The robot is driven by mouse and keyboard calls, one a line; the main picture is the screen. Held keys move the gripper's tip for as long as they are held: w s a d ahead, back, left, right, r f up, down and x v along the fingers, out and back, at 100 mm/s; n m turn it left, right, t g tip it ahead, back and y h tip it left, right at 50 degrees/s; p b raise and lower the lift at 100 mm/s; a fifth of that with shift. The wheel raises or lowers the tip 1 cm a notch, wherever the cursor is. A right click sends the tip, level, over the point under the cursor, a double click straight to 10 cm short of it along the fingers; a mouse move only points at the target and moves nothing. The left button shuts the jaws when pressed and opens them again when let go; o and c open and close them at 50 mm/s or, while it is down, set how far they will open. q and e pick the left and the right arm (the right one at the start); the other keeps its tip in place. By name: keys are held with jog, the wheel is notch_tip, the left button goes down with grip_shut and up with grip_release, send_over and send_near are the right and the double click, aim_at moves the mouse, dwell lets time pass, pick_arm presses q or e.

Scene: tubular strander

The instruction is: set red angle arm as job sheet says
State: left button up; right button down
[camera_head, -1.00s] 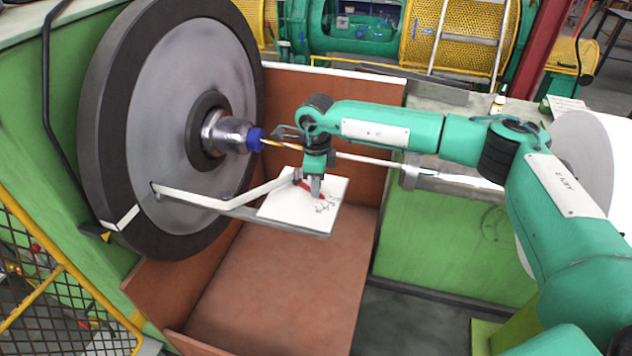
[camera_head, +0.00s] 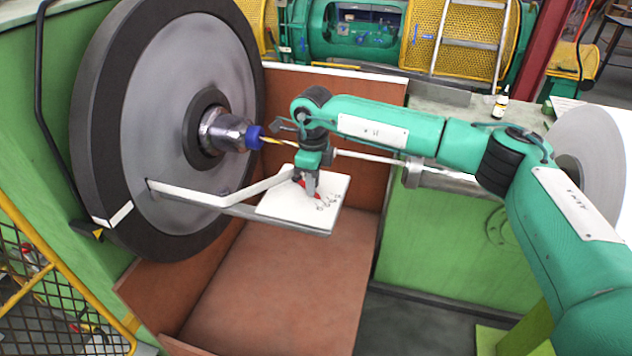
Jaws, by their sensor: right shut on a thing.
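A white plate with dark markings (camera_head: 290,205) sits on a grey bracket that reaches out from the big wheel. A small red arm (camera_head: 299,177) shows on the plate at my right gripper (camera_head: 311,194). My right gripper points down over the plate and is shut on the red arm; its fingers partly hide it. The markings on the plate are too small to read. My left gripper is not in view. I cannot make out a job sheet with readable text.
The large dark-rimmed wheel (camera_head: 180,110) stands at the left, with a blue collar (camera_head: 254,137) on its hub. A thin rod runs behind my gripper to the right. A brown open bin (camera_head: 270,290) lies below. A small bottle (camera_head: 501,102) stands on the ledge at right.

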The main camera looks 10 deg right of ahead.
jog(key=c, duration=1.2)
grip_release()
jog(key=shift+c, duration=0.2)
notch_tip(320, 180, up, 14)
jog(key=b, duration=0.4)
jog(key=shift+w, duration=0.2)
jog(key=shift+f, duration=0.1)
